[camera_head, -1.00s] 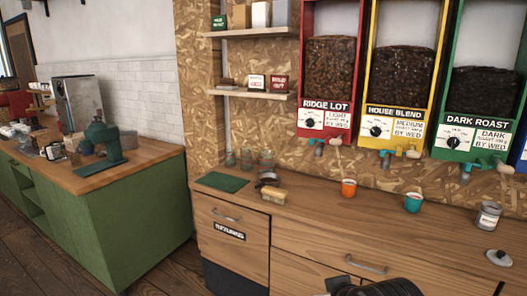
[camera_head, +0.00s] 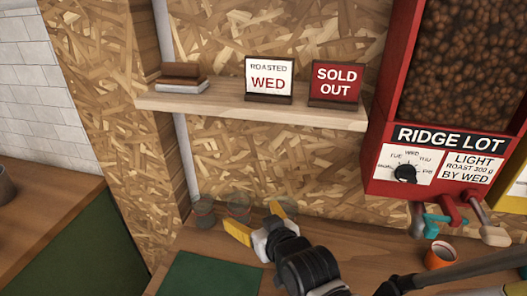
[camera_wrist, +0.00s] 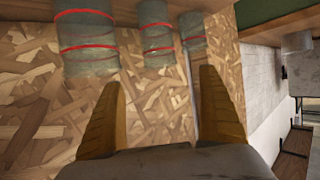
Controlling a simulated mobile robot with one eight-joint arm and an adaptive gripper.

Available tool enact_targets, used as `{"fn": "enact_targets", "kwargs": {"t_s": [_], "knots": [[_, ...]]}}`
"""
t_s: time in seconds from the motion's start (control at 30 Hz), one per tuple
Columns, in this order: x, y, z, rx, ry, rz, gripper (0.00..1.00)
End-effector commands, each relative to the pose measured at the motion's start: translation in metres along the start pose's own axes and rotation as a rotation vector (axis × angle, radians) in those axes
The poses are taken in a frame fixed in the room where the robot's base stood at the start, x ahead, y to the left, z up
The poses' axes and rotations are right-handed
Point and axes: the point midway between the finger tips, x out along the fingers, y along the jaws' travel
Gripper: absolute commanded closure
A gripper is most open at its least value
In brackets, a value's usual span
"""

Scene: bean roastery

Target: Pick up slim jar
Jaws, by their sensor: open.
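Several greenish glass jars stand in a row on the counter against the chipboard wall. In the head view the left jar (camera_head: 203,213) and the middle jar (camera_head: 238,206) show; another is partly hidden by my gripper. The wrist view, turned over, shows a wide jar (camera_wrist: 86,48), a middle jar (camera_wrist: 156,35) and a narrower-looking right jar (camera_wrist: 193,30), with red bands. The right one looks slimmest, though distance may add to this. My gripper (camera_head: 258,221), with yellow fingers, is open and empty close to the jars. The fingers (camera_wrist: 160,85) point toward the middle and right jars, apart from them.
A dark green mat (camera_head: 212,275) lies on the counter in front of the jars. A shelf (camera_head: 215,105) with signs hangs above. The red Ridge Lot dispenser (camera_head: 450,110) and its taps are at right, with an orange mug (camera_head: 440,256) below.

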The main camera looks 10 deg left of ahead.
Motion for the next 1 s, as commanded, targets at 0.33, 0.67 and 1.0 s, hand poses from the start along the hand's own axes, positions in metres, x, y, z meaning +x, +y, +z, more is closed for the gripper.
{"fn": "enact_targets", "kwargs": {"t_s": [0.33,0.67,1.0], "knots": [[0.048,-0.003,0.001,-0.003,0.006,-0.005,0.12],[0.077,-0.003,0.001,-0.003,0.005,-0.005,0.12],[0.110,-0.004,-0.001,-0.002,0.005,-0.005,0.12]]}}
